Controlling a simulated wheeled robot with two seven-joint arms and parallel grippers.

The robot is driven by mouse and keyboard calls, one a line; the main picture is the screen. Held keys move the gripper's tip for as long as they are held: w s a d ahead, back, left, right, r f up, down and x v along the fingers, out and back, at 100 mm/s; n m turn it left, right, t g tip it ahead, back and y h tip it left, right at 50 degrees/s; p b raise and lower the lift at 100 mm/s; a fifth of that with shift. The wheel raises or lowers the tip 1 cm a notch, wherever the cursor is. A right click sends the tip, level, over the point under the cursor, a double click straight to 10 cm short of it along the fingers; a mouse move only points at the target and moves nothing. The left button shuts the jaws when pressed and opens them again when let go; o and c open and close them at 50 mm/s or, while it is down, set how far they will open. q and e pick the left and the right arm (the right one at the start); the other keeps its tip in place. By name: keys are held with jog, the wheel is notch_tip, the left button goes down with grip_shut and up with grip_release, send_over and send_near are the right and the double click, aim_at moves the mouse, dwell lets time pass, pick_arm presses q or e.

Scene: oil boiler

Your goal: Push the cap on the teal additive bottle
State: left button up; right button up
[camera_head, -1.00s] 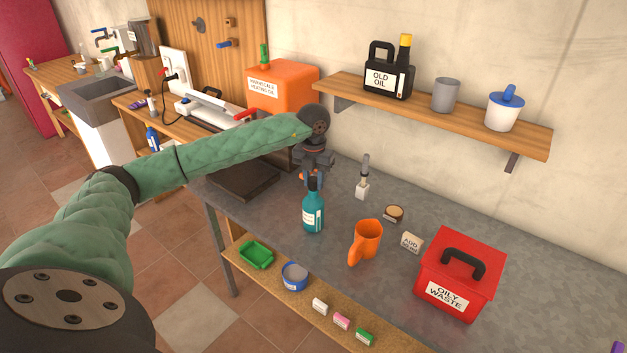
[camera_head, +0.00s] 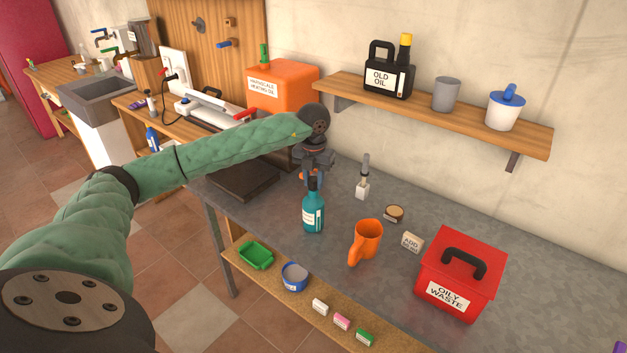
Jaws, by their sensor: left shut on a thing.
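The teal additive bottle (camera_head: 313,215) stands upright on the grey workbench, with a white label on its front. A dark cap (camera_head: 313,184) shows at the top of its neck. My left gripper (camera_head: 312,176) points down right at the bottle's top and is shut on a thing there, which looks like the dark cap. The fingertips are small and dark, so I cannot tell whether the cap is seated on the neck. My right gripper is out of view.
An orange jug (camera_head: 366,240) stands right of the bottle, and a red oily waste box (camera_head: 460,275) further right. A small white-based brush-like item (camera_head: 363,182) and a round lid (camera_head: 394,213) are behind. A shelf (camera_head: 430,110) hangs above the bench.

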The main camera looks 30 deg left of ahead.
pick_arm(q)
jog(key=o, duration=1)
jog(key=shift+o, duration=0.5)
jog(key=o, duration=0.4)
jog(key=shift+r, duration=0.15)
jog(key=shift+r+p, duration=1.1)
jog(key=shift+r, duration=2.3)
grip_shut()
